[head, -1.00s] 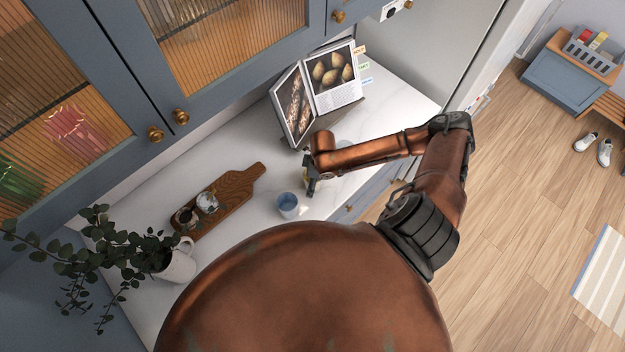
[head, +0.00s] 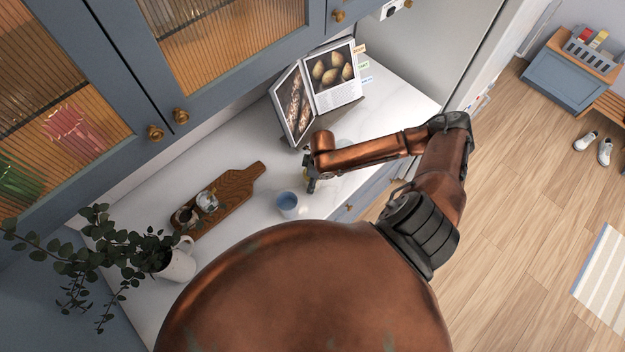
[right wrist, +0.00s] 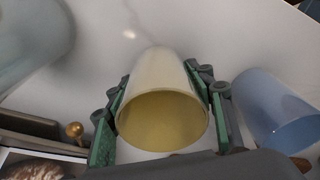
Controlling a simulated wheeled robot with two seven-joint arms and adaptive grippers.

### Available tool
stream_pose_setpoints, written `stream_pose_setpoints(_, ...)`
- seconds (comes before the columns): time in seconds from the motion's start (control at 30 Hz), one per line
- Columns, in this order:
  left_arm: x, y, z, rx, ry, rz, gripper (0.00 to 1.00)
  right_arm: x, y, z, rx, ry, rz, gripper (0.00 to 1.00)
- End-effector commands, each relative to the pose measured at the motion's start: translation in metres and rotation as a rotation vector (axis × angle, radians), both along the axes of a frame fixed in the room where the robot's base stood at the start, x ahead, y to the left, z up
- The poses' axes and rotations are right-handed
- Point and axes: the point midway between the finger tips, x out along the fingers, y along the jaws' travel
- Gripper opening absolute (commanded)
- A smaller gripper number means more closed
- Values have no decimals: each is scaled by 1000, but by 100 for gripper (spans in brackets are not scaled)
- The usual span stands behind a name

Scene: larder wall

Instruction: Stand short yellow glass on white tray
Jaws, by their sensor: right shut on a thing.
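The short yellow glass (right wrist: 160,90) is between the green-padded fingers of my right gripper (head: 311,184), which is shut on it. In the right wrist view its open mouth faces the camera. In the head view the gripper is low over the white counter, just behind the blue glass, and my arm mostly hides the yellow glass. I cannot tell whether its base touches the counter. No white tray can be made out in either view. My left gripper is not in view.
A blue glass (head: 288,204) stands close by; it also shows in the right wrist view (right wrist: 268,105). A pale glass (right wrist: 30,40) is on the other side. An open cookbook (head: 334,80) stands behind. A wooden board (head: 240,185) with small jars and a plant jug (head: 178,264) lie left.

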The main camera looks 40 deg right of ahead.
Motion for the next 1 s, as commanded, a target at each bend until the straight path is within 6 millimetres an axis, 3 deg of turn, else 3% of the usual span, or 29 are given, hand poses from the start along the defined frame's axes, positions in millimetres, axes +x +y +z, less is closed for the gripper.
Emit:
stream_pose_setpoints(0.17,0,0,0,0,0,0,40,1,0,1,0,-1,1,12)
stream_pose_setpoints(0.43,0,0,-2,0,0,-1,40,1,0,5,0,-2,1,12)
stream_pose_setpoints(0.67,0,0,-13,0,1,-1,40,2,-1,32,-1,-5,2,12)
stream_pose_setpoints(1.0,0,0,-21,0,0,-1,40,-63,-7,94,-4,3,0,12)
